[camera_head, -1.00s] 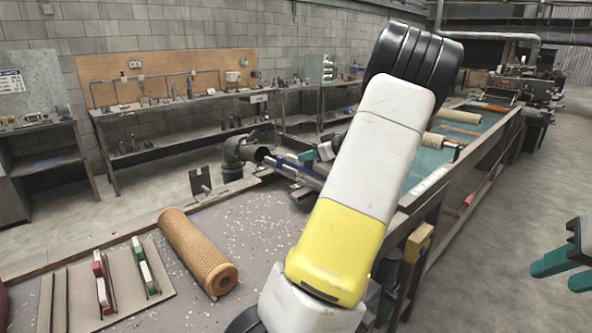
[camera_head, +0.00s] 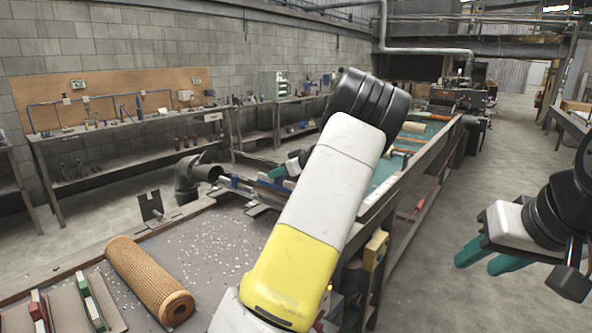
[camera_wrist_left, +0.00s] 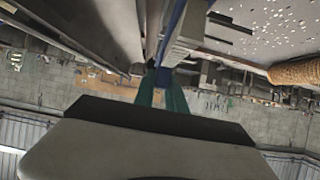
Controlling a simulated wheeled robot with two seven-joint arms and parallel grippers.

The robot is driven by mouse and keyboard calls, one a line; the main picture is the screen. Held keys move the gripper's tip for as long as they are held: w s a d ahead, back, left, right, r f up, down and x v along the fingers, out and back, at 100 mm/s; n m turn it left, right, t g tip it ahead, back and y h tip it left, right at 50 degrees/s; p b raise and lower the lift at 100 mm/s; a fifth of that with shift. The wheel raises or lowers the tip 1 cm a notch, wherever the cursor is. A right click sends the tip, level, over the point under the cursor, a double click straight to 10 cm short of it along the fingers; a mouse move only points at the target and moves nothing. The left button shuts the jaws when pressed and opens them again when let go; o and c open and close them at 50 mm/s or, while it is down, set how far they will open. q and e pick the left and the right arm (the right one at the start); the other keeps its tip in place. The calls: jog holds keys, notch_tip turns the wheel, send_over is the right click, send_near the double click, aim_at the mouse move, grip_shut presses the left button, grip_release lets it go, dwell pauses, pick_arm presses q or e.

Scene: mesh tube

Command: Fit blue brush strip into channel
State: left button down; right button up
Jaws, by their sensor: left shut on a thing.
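My left gripper (camera_head: 284,168) is partly hidden behind my own forearm, at the metal fixture on the far end of the bench. In the left wrist view its teal fingers (camera_wrist_left: 162,92) are shut on the blue brush strip (camera_wrist_left: 175,20), which runs away from them beside a pale metal bar. My right gripper (camera_head: 483,258) is open and empty over the floor at the right, away from the bench.
A tan mesh tube (camera_head: 148,278) lies on the speckled bench top (camera_head: 205,243). A board with red and green-backed strips (camera_head: 93,312) is at the lower left. A dark pipe elbow (camera_head: 188,178) stands behind the bench. The right-hand aisle floor is clear.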

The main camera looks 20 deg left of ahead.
aim_at(282, 183)
pick_arm(q)
jog(key=shift+f, duration=2.1)
jog(key=shift+f, duration=1.6)
jog(key=c, duration=1.3)
grip_release()
jog(key=shift+v, duration=3.9)
jog(key=shift+r, duration=0.1)
jog(key=shift+s, duration=0.1)
